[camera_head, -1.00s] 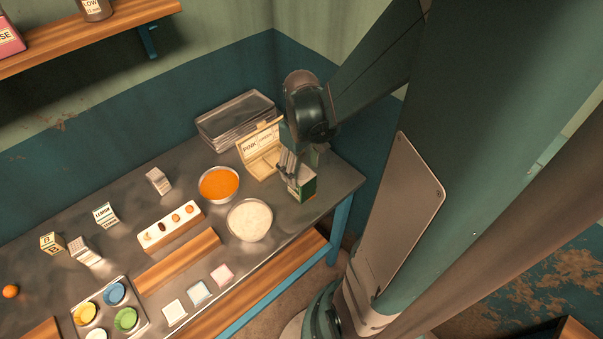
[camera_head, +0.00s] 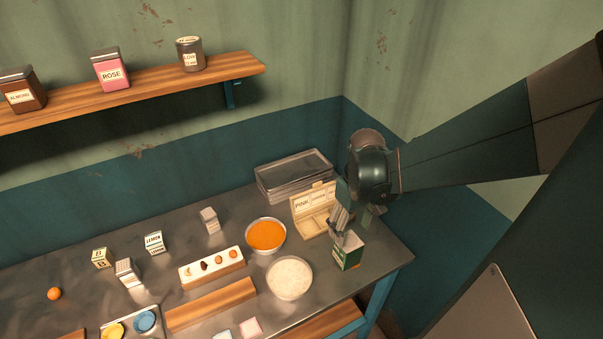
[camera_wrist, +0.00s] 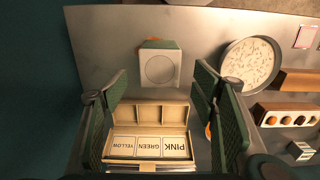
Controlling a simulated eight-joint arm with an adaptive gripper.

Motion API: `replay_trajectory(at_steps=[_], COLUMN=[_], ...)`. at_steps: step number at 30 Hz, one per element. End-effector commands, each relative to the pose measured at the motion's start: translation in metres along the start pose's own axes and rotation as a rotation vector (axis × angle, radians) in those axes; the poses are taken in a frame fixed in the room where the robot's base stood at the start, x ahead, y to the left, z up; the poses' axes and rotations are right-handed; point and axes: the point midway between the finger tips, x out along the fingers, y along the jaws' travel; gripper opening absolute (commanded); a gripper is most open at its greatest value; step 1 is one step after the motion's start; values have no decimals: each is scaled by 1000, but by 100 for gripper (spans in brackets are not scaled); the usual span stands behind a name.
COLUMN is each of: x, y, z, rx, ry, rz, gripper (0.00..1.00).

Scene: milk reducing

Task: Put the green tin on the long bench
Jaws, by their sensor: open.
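The green tin (camera_head: 348,253) is a small box with a white label and a pale top. It stands upright on the long metal bench (camera_head: 390,257), near its right end, in front of the cream label box. My gripper (camera_head: 342,228) is open, its fingers at the upper back of the tin in the head view. In the wrist view, the tin's pale top (camera_wrist: 160,68) with a round mark shows just beyond the gap between the two spread fingers (camera_wrist: 160,82). Nothing is gripped. I cannot tell whether a finger touches the tin.
The cream box (camera_head: 313,224) with PINK, GREEN and YELLOW labels is close behind the tin. A bowl of white grains (camera_head: 289,277) and a bowl of orange stuff (camera_head: 266,235) stand left. Clear trays (camera_head: 293,175) lie behind. A wall shelf (camera_head: 150,92) holds tins, including a pink ROSE tin (camera_head: 111,70).

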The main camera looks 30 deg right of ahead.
Motion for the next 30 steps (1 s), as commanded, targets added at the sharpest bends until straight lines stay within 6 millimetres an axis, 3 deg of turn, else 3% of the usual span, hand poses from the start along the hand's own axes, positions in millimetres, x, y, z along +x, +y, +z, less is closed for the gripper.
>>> replay_trajectory(at_steps=[14,30], x=[-12,-70], y=[-13,-77], z=[-4,-18], rx=[-2,-3], ry=[34,227], rz=[15,65], gripper=[58,58])
